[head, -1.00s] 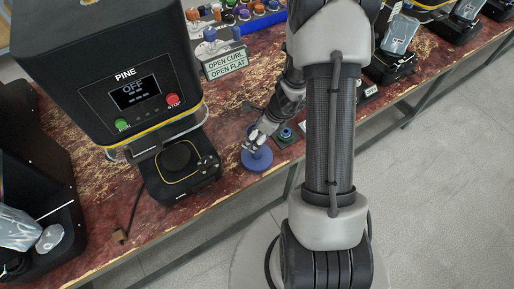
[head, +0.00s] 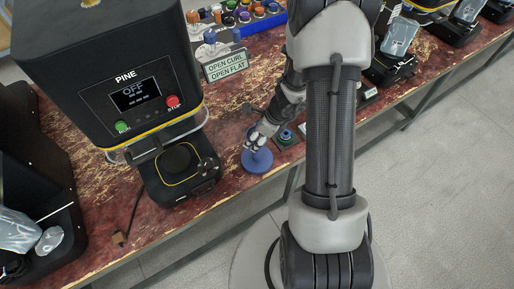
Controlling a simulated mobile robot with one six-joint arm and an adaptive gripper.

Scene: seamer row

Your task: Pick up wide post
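A blue piece with a wide round base (head: 258,164) stands on the table to the right of the PINE machine; I take it for the wide post. My gripper (head: 255,144) is at its top, with the fingers pointing down to the upper part of it. The fingers cover that upper part, so I cannot tell whether they are closed on it or only beside it. The base appears to rest on the table. A similar grey-blue piece (head: 210,42) stands farther back, behind the sign.
The PINE machine (head: 130,90), its screen reading OFF, stands close on the left with its black platform (head: 180,168). A small dark block with a blue-green ring (head: 287,136) is just right of my gripper. A sign (head: 225,65) and a blue rack (head: 262,24) of colored pieces stand behind.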

